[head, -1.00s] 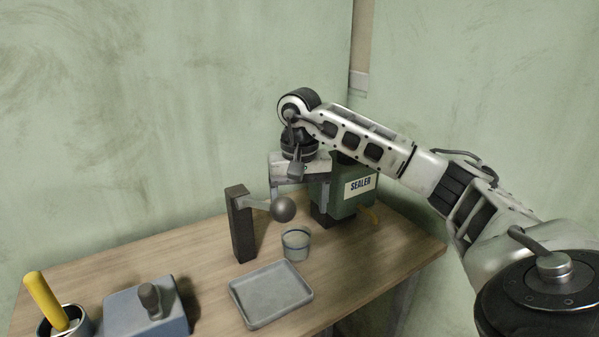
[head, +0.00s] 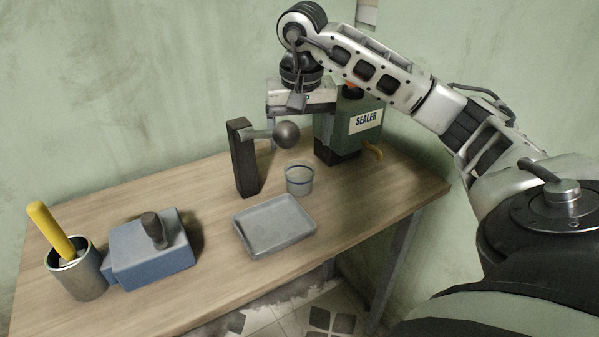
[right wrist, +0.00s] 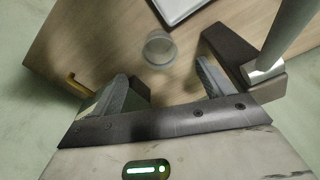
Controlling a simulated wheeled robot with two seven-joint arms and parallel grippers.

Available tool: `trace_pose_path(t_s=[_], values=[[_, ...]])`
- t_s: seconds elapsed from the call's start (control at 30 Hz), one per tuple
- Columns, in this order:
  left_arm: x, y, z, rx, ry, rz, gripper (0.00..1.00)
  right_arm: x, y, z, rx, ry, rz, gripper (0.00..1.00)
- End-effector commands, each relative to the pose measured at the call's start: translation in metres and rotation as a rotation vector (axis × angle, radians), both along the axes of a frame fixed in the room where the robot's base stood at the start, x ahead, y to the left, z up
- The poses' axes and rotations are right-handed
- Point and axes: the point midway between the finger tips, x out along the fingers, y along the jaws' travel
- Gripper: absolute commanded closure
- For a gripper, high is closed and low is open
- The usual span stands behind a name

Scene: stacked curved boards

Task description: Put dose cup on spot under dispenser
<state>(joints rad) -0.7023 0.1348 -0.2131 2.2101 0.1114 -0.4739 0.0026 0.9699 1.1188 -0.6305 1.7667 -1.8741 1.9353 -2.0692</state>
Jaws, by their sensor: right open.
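The dose cup (head: 299,181), a small translucent cup, stands upright on the table behind a grey tray. It also shows in the right wrist view (right wrist: 159,49). The dispenser appears to be the green machine (head: 349,128) labelled SEALER, behind the cup; a spot under it cannot be made out. My right gripper (head: 298,114) points down, open and empty, above and behind the cup and in front of the green machine's upper left. In the right wrist view its fingers (right wrist: 162,72) are spread, with the cup apart and beyond them. My left gripper is not in view.
A dark post (head: 243,160) with a side arm and grey ball (head: 287,135) stands just left of the cup. The grey tray (head: 273,226) lies in front. A blue-grey box (head: 150,262) with a knob and a metal pot (head: 80,275) holding a yellow handle sit left.

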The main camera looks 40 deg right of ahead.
Motion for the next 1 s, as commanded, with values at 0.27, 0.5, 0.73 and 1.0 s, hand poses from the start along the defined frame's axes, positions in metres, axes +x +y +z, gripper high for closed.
trace_pose_path(t_s=[0.27,0.5,0.73,1.0], values=[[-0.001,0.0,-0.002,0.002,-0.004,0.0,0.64,0.005,-0.004,-0.051,0.0,0.001,0.0,0.2],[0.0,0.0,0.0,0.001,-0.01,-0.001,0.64,0.008,-0.006,-0.068,0.0,0.001,0.0,0.2],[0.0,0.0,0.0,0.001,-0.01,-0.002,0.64,0.013,-0.011,-0.101,0.0,0.002,0.001,0.2],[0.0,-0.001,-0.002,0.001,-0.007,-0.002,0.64,0.015,-0.013,-0.111,-0.001,-0.002,0.001,0.2]])
